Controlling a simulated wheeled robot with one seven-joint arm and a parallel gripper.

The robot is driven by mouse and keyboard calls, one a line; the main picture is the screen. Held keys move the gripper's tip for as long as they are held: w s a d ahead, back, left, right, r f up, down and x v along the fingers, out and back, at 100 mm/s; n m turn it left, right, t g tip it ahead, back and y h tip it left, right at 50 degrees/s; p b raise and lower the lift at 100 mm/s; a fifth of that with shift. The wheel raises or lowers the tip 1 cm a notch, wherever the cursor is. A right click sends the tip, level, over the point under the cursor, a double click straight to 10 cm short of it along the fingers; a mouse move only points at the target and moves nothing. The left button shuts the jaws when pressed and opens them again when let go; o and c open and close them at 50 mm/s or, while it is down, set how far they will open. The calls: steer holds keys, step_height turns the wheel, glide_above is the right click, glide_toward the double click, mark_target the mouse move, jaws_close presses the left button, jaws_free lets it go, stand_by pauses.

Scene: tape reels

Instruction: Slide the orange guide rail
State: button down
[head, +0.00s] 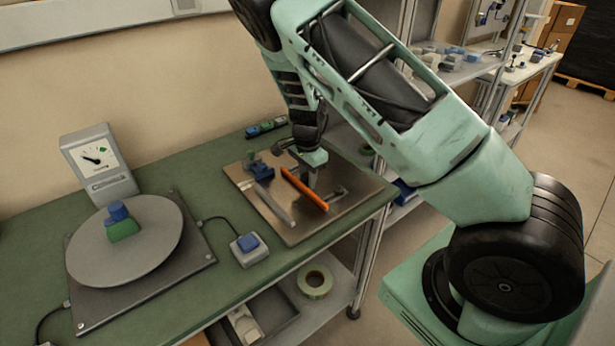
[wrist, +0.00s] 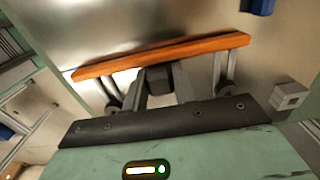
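The orange guide rail (head: 304,189) lies across a metal plate (head: 262,214) on the green bench. In the wrist view the rail (wrist: 110,66) runs across the picture just beyond my fingertips, with a grey rod near each end. I cannot tell whether the fingers press on this block.
A grey bar (head: 273,204) lies left of the rail, with a blue part (head: 261,171) behind it. A blue button box (head: 248,248), a round turntable (head: 90,259) and a dial gauge (head: 98,160) stand farther left. The plate's front left is clear.

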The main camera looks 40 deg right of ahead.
steer(key=shift+d, duration=1.55)
steer(key=c, duration=1.1)
jaws_free()
steer(key=shift+d, duration=0.1)
steer(key=shift+r, duration=0.15)
steer(key=shift+w+r, duration=0.1)
steer(key=shift+r, duration=0.2)
step_height(320, 180, up, 17)
steer(key=shift+f+b, duration=0.2)
steer(key=shift+b, duration=0.55)
